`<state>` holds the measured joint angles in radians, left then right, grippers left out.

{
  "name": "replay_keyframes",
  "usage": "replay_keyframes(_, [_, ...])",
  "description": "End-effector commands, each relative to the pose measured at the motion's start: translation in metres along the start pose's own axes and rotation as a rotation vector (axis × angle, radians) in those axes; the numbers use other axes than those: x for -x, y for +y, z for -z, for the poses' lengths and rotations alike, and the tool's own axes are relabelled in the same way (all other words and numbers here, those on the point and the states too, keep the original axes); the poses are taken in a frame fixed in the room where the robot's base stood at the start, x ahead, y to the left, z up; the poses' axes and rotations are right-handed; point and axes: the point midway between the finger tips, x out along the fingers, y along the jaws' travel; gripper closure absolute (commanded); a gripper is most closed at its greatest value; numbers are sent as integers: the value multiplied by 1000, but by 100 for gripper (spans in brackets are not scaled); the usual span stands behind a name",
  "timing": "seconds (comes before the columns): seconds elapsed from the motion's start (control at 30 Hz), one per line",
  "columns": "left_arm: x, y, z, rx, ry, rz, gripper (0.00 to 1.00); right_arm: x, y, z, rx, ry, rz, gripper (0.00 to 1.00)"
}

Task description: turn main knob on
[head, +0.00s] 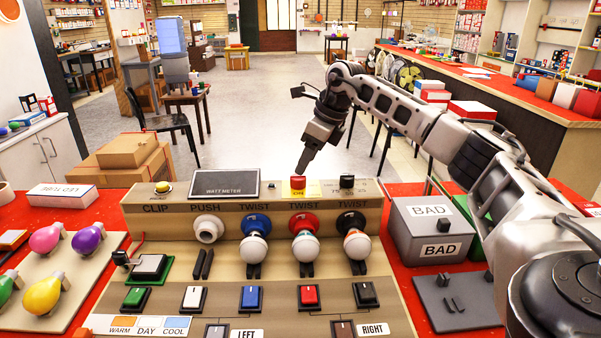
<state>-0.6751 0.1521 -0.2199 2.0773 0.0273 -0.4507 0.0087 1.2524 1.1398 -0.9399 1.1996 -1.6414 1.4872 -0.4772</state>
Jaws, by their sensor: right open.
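The main knob appears to be the small red knob (298,181) on the top ledge of the beige test panel (133,199), with a yellow label marked ON around it. My right gripper (304,167) points down just above the red knob, its fingertips close to it. I cannot tell whether they touch it. The jaws are open, though the gap between them hardly shows from this angle. My left gripper is not in view.
A watt meter (224,184) and a black knob (347,182) flank the red knob. Three bulbs sit in TWIST sockets below, above several coloured switches. Coloured bulbs on a tray (70,303) lie left.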

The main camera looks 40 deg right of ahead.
Motion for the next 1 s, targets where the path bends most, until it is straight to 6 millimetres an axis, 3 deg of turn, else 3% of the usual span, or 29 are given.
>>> replay_keyframes(0.1, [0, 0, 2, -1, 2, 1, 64, -22, 0, 0, 0, 2, -2, 46])
replay_keyframes(0.3, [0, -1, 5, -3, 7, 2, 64, -42, 0, 0, -1, 0, -1, 46])
replay_keyframes(0.67, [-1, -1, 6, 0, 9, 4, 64, -48, 0, 0, 0, -1, 0, 46])
replay_keyframes(0.83, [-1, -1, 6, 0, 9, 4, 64, -48, 0, 0, 0, -1, 0, 91])
replay_keyframes(1.0, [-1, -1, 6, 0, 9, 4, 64, -47, 0, 0, -2, -1, 1, 91])
